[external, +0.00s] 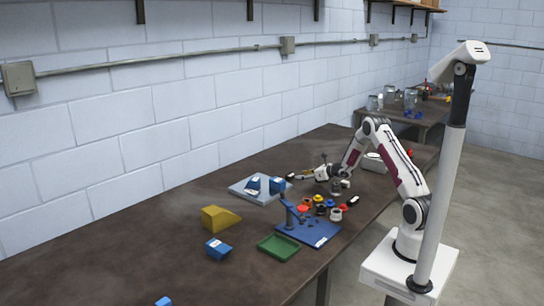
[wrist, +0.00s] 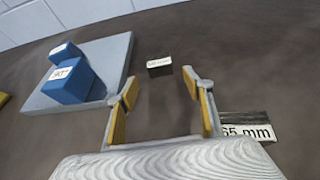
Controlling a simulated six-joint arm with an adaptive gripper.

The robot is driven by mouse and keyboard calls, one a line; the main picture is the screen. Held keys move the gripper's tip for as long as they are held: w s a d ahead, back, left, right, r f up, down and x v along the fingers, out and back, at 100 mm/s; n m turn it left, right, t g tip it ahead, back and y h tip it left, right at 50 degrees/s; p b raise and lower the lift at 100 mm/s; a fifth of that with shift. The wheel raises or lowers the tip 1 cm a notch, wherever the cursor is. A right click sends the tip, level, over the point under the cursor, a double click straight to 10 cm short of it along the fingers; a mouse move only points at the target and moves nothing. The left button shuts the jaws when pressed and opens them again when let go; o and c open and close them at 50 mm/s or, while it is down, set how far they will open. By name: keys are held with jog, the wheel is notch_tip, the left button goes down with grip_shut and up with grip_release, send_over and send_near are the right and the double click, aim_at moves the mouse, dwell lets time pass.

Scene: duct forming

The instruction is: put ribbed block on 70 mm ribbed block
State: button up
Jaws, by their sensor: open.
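My gripper (wrist: 160,84) is open and empty, with yellow pads on both fingers. It also shows low over the table's far part in the external view (external: 314,174). A small dark block (wrist: 159,67) with a label too blurred to read lies just beyond the fingertips, roughly centred between them. A dark block marked 65 mm (wrist: 245,124) is partly hidden behind my right finger and gripper body. Two blue blocks, one large with a white label (wrist: 74,82) and one smaller (wrist: 66,54), are on a grey plate (wrist: 118,62). I cannot tell which blocks are ribbed.
A blue board with a post (external: 312,233) and a green tray (external: 278,248) are near the front edge. Several small coloured parts (external: 319,205) lie behind the board. A yellow wedge (external: 218,219) and a blue block (external: 217,249) are left. The table's left part is mostly clear.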

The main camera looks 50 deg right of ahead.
dwell(0.3)
jog(key=s+a+r+n+g+y, duration=0.2)
jog(key=s+a+r+n+y, duration=0.15)
jog(key=a+r+n, duration=0.5)
jog(key=s+a+r+n+g+y, duration=0.1)
jog(key=s+a+r+n+y, duration=0.3)
jog(key=a+r, duration=0.8)
jog(key=s+a+n+g, duration=0.2)
jog(key=s+a+n, duration=0.4)
jog(key=s+a, duration=0.25)
jog(key=s+a+r+n+g+h, duration=0.15)
jog(key=s+n, duration=0.25)
jog(key=s, duration=0.4)
jog(key=s+a+r+n+g+h, duration=0.1)
jog(key=s+a+n+g, duration=0.1)
jog(key=s+n, duration=0.5)
jog(key=s+d+n+h, duration=0.2)
jog(key=s+d+h, duration=0.1)
jog(key=s, duration=0.5)
jog(key=s+d+n+h, duration=0.3)
jog(key=s+d, duration=0.1)
jog(key=s, duration=0.5)
jog(key=shift+f+n+t, duration=0.35)
jog(key=shift+o, duration=0.5)
jog(key=shift+a, duration=0.1)
